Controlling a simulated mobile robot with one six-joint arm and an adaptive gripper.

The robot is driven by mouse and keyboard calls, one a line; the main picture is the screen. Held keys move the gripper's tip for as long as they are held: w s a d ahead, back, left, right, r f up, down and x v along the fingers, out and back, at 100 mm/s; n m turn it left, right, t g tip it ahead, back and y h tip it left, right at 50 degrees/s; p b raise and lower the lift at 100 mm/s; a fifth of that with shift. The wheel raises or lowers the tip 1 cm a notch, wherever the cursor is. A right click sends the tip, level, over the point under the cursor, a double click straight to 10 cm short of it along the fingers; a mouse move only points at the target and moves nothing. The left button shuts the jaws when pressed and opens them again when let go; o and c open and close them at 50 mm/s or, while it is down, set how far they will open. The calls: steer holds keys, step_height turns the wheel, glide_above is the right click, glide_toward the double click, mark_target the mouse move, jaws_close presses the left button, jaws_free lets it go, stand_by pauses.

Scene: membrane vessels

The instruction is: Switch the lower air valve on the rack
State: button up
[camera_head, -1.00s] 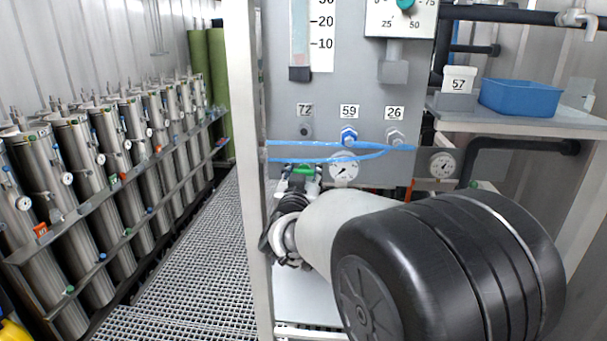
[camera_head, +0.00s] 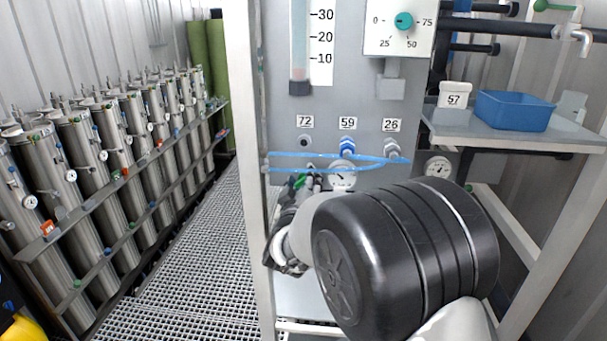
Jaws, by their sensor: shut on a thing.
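The air valve's green handle (camera_head: 300,181) shows in the head view, low on the grey rack panel below the label 72. It looks slanted and is partly hidden by my fingers. My gripper (camera_head: 310,184) reaches up to it from below and is shut on it. The fingertips are small here, so the exact contact is not clear. My own dark wrist and arm cover much of the area below and to the right.
Blue tubes (camera_head: 330,157) cross just above the handle. A round gauge (camera_head: 342,178) sits close on its right. The rack's white post (camera_head: 247,150) stands close on the left. A blue bin (camera_head: 514,110) sits on the right shelf. The grating walkway (camera_head: 195,260) is clear.

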steer(key=n+p, duration=0.2)
steer(key=n, duration=0.1)
steer(key=shift+r+n, duration=0.1)
steer(key=shift+n, duration=0.2)
steer(key=n+p, duration=0.2)
steer(key=n, duration=0.2)
steer(key=shift+n, duration=0.3)
steer(key=o, duration=1.1)
steer(key=shift+c, duration=0.2)
steer(key=s, duration=1.2)
steer(key=shift+a, duration=0.2)
